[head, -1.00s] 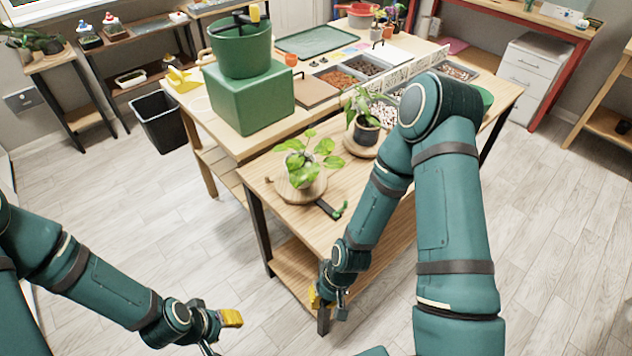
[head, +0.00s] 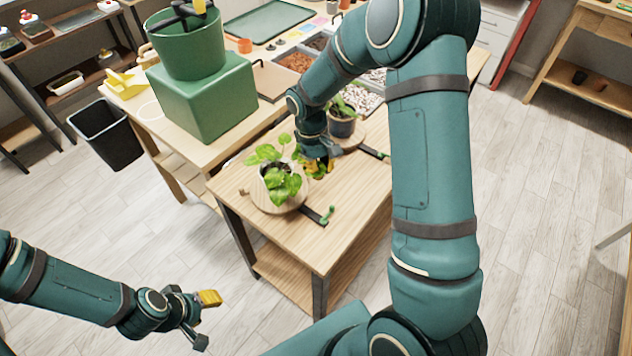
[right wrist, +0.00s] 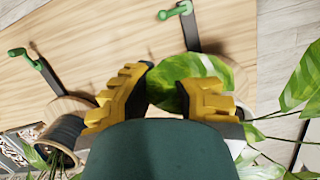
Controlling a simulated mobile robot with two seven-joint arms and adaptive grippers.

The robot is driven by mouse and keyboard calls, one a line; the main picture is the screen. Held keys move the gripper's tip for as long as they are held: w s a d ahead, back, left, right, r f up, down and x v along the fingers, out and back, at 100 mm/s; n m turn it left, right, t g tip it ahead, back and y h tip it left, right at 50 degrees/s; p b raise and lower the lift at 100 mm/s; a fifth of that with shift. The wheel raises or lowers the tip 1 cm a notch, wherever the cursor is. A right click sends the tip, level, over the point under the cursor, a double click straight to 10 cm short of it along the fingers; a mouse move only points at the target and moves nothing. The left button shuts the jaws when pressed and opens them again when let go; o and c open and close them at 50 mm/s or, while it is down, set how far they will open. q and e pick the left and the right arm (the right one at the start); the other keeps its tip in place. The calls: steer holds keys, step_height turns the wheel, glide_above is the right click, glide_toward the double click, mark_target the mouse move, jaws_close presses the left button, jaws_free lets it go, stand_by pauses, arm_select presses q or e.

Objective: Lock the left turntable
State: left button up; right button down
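The left turntable (head: 263,203) is a round wooden disc bearing a leafy plant (head: 285,186). Its lock, a dark bar with a green handle (head: 329,213), sticks out toward the bench's front edge. The lock also shows at the top of the right wrist view (right wrist: 188,30). My right gripper (head: 319,168) is over the bench, between the left plant and the right turntable (head: 352,140). Its yellow fingers (right wrist: 165,90) are apart, with a variegated leaf visible between them and the lock beyond their tips. My left gripper (head: 208,318) is open and empty, away from the bench.
A dark pot (head: 342,124) stands on the right turntable, which has a similar green-handled lock (head: 374,153). Leaves crowd close beside my right fingers. A green box (head: 205,98) stands on the bench behind. The front bench top (head: 325,243) is clear.

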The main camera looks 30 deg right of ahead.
mark_target(328, 214)
steer(key=b+x, duration=0.1)
steer(key=x, duration=0.9)
steer(key=shift+w+b, duration=0.2)
steer(key=shift+b, duration=0.15)
arm_select(q)
steer(key=shift+s+f, duration=0.1)
steer(key=shift+f, duration=0.75)
